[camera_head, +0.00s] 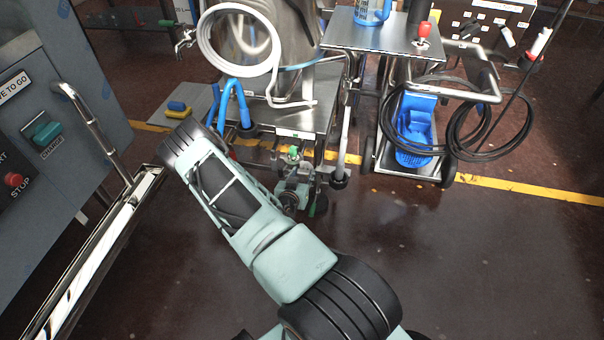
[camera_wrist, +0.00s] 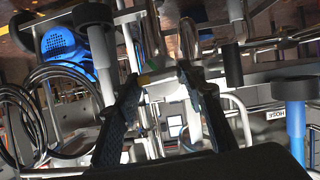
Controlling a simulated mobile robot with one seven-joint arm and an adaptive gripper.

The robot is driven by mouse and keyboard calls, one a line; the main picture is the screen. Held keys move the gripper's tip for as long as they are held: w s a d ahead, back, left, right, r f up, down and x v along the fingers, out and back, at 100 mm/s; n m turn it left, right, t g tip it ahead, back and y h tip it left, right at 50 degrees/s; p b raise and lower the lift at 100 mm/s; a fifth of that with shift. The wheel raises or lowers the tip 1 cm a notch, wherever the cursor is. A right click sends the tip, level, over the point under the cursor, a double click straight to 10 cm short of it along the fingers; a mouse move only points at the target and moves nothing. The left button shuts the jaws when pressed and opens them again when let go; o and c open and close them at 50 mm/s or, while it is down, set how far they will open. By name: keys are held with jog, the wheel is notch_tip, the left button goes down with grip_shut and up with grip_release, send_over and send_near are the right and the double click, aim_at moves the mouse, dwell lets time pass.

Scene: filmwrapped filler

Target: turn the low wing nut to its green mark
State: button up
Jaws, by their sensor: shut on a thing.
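My gripper (camera_wrist: 160,80) shows in the wrist view with its two dark fingers closing in around a small metal part under the steel cart. This fits the low wing nut, but it is mostly hidden by the fingers and too small to make out. In the head view my gripper (camera_head: 290,197) is low at the cart's front, partly behind my arm, and the wing nut cannot be made out. A green-topped fitting (camera_head: 293,152) stands just above it.
The steel cart (camera_head: 290,117) carries a kettle and a white hose coil (camera_head: 236,40). A grey machine (camera_head: 50,130) with a rail is at left. Floor is clear at lower right.

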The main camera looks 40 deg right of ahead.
jog(key=m, duration=0.1)
jog(key=m+t+y, duration=0.1)
jog(key=m, duration=0.1)
jog(key=m+t+y, duration=0.1)
jog(key=shift+s+d+f+b, duration=0.2)
jog(key=shift+s+d+b, duration=0.1)
jog(key=shift+s+b, duration=0.05)
jog(key=m+t+b, duration=0.1)
jog(key=m+t, duration=0.1)
jog(key=m, duration=0.1)
jog(key=shift+f+y+b, duration=0.1)
jog(key=shift+y+b, duration=0.2)
jog(key=shift+b, duration=0.05)
jog(key=shift+m+t+b, duration=0.45)
jog(key=shift+m+t, duration=0.05)
jog(key=shift+m, duration=0.4)
jog(key=o, duration=1.2)
jog(key=shift+c, duration=0.2)
